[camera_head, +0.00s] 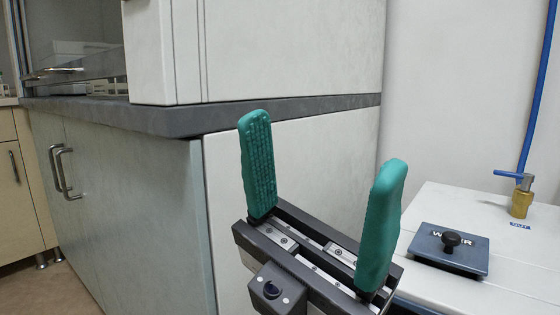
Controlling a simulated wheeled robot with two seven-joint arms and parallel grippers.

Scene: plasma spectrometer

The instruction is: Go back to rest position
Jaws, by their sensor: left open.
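My left gripper (318,187) is in the lower middle of the head view, its two green textured fingers pointing up and set wide apart. It is open and nothing is between the fingers. It shows in front of the side of a white cabinet with a dark grey counter edge, and does not appear to touch it. My right gripper is not in view.
A fume-hood-like cabinet with a grey worktop (165,118) fills the left and middle. At right stands a white unit (440,205) with a dark lid marked "WATER" (450,250), partly covered by its black knob, and a brass valve (521,198) on a blue pipe. Floor shows at lower left.

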